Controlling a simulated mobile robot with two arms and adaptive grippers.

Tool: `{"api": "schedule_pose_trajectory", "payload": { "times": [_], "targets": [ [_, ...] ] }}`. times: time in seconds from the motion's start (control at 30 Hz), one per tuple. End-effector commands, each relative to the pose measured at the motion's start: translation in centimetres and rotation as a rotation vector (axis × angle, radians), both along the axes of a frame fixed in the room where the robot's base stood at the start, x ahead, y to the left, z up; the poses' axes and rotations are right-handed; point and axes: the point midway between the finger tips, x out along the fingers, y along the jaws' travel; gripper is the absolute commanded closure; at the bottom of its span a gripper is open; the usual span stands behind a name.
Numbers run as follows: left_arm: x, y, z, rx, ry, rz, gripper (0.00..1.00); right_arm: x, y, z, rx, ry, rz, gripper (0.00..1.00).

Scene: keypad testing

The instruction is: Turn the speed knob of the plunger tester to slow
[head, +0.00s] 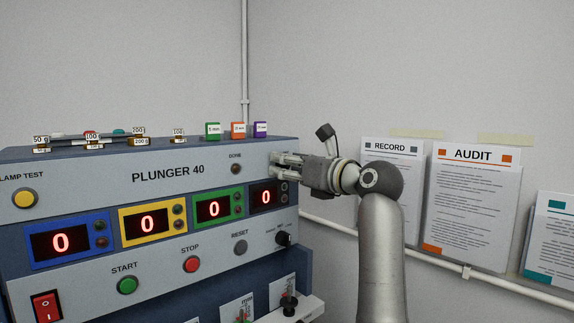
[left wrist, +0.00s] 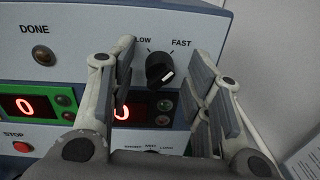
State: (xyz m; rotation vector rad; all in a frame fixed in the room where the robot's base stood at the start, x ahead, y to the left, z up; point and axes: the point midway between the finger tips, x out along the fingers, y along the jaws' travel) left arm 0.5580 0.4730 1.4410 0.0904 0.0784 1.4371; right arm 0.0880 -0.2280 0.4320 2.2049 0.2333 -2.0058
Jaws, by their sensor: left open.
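The plunger tester (head: 168,186) is a grey and blue panel marked PLUNGER 40. Its speed knob (left wrist: 159,68) is black, between the labels SLOW, whose first letter is covered, and FAST. A pale mark on the knob faces the lower right. My left gripper (head: 277,166) is at the panel's upper right end and hides this knob in the head view. In the left wrist view its open fingers stand on either side of the knob, with gaps visible on both sides. I cannot tell how far the fingertips are from the panel. My right gripper is not in view.
Four-digit-style red displays, each showing 0, cross the panel. START (head: 128,285), STOP (head: 192,264) and RESET (head: 240,247) buttons lie below. Another black knob (head: 284,239) is at lower right. Small weights and coloured blocks (head: 238,130) stand on top. Papers (head: 472,200) hang at right.

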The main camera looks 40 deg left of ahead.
Motion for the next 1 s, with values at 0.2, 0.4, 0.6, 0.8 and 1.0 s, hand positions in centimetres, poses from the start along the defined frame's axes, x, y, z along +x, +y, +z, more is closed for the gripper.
{"api": "schedule_pose_trajectory", "payload": {
  "times": [0.2,0.4,0.6,0.8,1.0],
  "targets": [
    [0.0,0.0,0.0,0.000,0.000,0.001,0.69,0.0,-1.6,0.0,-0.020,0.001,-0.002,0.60],
    [0.0,0.0,0.0,0.000,0.000,0.001,0.94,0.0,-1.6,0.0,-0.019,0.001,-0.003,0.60],
    [0.0,0.0,0.0,-0.001,-0.005,0.000,1.00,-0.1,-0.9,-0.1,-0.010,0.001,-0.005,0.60],
    [0.0,0.0,-0.2,-0.004,-0.055,0.000,1.00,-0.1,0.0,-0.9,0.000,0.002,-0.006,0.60],
    [0.0,0.0,-0.3,-0.015,-0.179,-0.001,1.00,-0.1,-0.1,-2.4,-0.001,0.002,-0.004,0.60]
  ]
}}
